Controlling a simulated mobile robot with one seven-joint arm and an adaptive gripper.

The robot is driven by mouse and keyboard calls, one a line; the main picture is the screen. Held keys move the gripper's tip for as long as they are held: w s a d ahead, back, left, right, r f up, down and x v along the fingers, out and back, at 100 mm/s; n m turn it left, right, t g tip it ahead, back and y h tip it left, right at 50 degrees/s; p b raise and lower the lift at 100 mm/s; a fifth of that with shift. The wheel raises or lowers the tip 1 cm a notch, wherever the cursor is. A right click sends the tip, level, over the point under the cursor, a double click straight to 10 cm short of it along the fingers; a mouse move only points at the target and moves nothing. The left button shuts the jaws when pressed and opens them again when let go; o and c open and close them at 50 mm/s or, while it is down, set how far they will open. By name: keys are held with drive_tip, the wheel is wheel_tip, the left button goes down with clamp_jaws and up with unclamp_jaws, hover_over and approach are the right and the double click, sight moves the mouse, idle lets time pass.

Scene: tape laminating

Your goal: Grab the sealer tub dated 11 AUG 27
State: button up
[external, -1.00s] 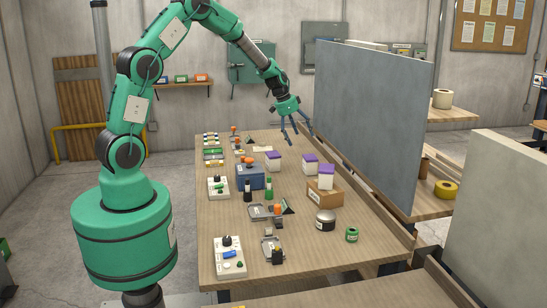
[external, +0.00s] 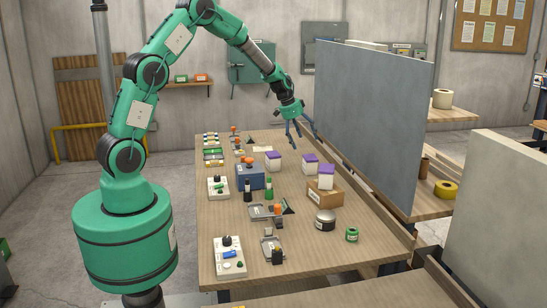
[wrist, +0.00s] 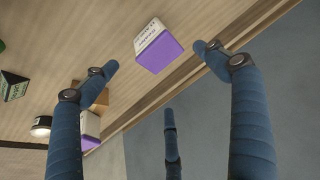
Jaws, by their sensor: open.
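Three white sealer tubs with purple lids stand on the bench in the external view: one at the left (external: 273,162), one in the middle (external: 311,165), and one on a cardboard box (external: 326,177). My gripper (external: 304,136) is open and empty, in the air above and behind the middle tub. In the wrist view one tub (wrist: 157,46) lies between my spread fingers (wrist: 157,58) but apart from them; its label has dark print too small to read a date. Another tub (wrist: 90,124) is partly hidden behind my left finger.
The cardboard box (external: 323,193) holds one tub up. A tall grey panel (external: 375,120) stands close along the bench's right side. A tin (external: 325,221), a green roll (external: 351,234), a blue box (external: 250,177) and bottles crowd the bench (external: 310,262).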

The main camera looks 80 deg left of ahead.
sight(310, 156)
drive_tip(key=shift+x, duration=2.85)
drive_tip(key=shift+w, duration=0.1)
drive_tip(key=shift+b+x, duration=0.65)
drive_tip(key=shift+x, duration=1.9)
drive_tip(key=shift+a, duration=0.15)
drive_tip(key=c, duration=2)
